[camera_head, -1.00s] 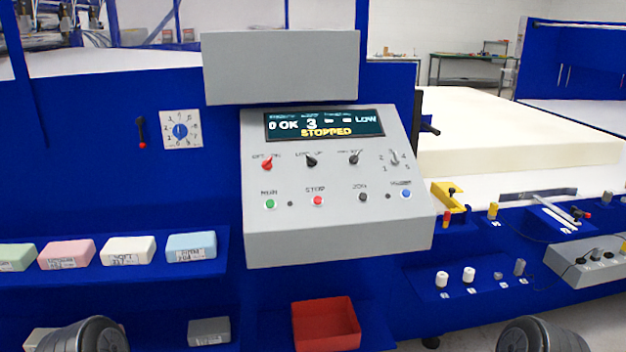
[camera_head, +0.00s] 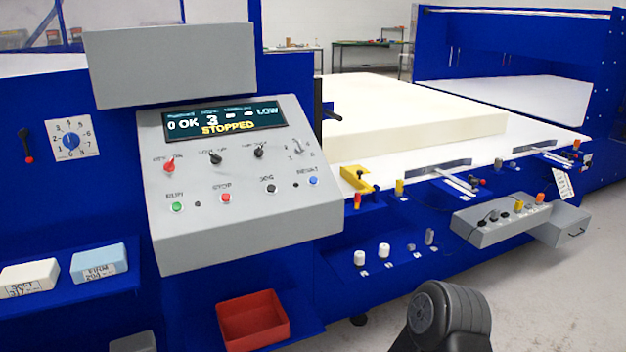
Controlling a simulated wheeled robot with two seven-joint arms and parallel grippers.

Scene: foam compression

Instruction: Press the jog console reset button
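The sloped grey console (camera_head: 235,185) stands left of the middle, with a screen (camera_head: 222,120) reading "0 OK 3 LOW STOPPED". Its lower row has a green RUN button (camera_head: 177,207), a red STOP button (camera_head: 226,198), a black JOG button (camera_head: 271,188) and a blue button (camera_head: 313,181) labelled RESET. A smaller grey control box (camera_head: 485,232) with several knobs sits at the right; its labels are too small to read. A dark rounded link of my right arm shows at the bottom, below and right of the console. Neither gripper shows, and nothing touches the buttons.
A red open bin (camera_head: 252,322) sits below the console. Foam blocks, one white (camera_head: 30,278) and one blue (camera_head: 98,262), lie on the left shelf. A large cream foam slab (camera_head: 420,115) lies on the white bed behind. Pegs (camera_head: 384,249) stand on the blue ledge.

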